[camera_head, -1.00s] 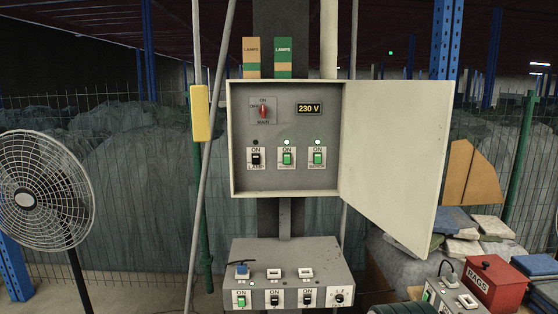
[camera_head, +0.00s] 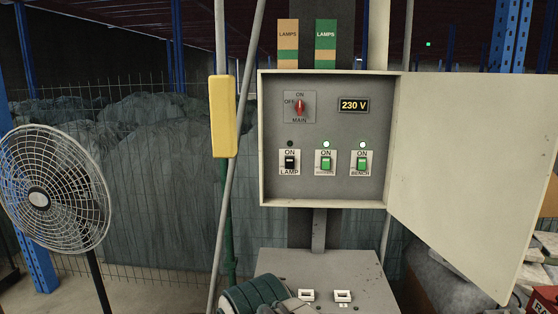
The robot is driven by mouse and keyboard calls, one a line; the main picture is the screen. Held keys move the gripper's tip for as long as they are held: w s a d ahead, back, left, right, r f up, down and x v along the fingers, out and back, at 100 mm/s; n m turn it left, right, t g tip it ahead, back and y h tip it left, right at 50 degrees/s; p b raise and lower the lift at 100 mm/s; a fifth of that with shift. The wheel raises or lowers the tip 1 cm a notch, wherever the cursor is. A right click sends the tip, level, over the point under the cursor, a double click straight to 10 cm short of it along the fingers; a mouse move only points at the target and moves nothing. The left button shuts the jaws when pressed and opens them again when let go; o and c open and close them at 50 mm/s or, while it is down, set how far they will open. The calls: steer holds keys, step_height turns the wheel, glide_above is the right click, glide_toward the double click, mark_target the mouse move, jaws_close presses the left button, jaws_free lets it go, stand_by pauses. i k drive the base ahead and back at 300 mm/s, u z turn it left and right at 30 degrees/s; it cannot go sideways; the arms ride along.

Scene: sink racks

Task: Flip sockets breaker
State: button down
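The open breaker box (camera_head: 265,140) hangs on a post in the middle. Its lower row has three breakers. The middle one, with a small blurred label that I take for the sockets breaker (camera_head: 326,162), shows a green rocker and a lit green light above. The bench breaker (camera_head: 362,162), right of it, also looks green and lit. The lamp breaker (camera_head: 290,162) at left is black, its light dark. A dark ribbed cylinder and grey parts, likely my arm's end (camera_head: 262,296), show at the bottom, well below the box. I cannot make out fingertips.
The box door (camera_head: 470,170) stands wide open to the right. The red main switch (camera_head: 299,107) and a 230 V display (camera_head: 353,105) sit above the breakers. A grey socket box (camera_head: 330,268) is below, partly covered. A fan (camera_head: 45,190) stands left.

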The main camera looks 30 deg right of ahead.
mark_target(326, 162)
steer(key=z, duration=0.1)
steer(key=i, duration=0.85)
steer(key=z, duration=1)
steer(key=i, duration=0.6)
steer(key=z, duration=0.7)
